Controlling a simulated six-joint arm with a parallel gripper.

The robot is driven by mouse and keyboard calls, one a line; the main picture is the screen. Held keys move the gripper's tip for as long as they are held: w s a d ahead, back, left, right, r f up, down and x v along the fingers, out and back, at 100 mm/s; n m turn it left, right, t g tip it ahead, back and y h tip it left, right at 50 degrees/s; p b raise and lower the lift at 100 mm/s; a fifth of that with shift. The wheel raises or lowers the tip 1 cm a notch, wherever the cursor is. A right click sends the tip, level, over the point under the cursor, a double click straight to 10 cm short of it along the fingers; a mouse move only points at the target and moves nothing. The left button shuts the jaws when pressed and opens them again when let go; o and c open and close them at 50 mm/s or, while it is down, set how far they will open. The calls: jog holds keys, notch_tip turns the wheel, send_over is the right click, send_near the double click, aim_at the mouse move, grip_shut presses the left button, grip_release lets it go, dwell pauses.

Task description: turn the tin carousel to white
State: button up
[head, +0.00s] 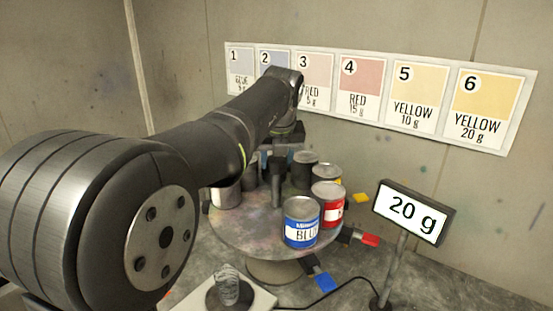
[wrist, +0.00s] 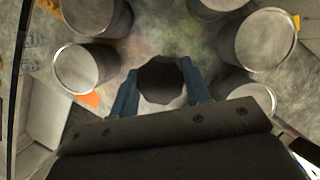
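The tin carousel (head: 262,236) is a round, paint-stained turntable with a dark central post (head: 277,182). A blue-labelled tin (head: 302,224) stands at its front and a red-labelled tin (head: 328,206) to the right. A tin with some yellow (head: 327,174) and a dark grey tin (head: 304,170) stand behind. A pale tin (head: 227,194) at the left is partly hidden by my arm; its label cannot be read. My gripper (wrist: 160,82) is over the carousel's middle, its blue fingers apart on either side of the dark knob (wrist: 161,80). No firm grip shows.
Tins (wrist: 84,67) ring the gripper closely in the wrist view. Blue (head: 323,283), red (head: 370,240) and yellow (head: 360,198) markers lie around the carousel. A display (head: 410,211) reads 20 g. A scale with a cup (head: 229,287) stands in front. A colour chart (head: 375,92) hangs behind.

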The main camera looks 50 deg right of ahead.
jog(key=c, duration=0.4)
jog(key=shift+n, duration=0.3)
jog(key=n+y, duration=0.1)
jog(key=n, duration=0.1)
jog(key=n+t+y, duration=0.1)
jog(key=n, duration=0.2)
jog(key=n+y, duration=0.2)
jog(key=n, duration=0.4)
dwell(0.4)
jog(key=o, duration=1.4)
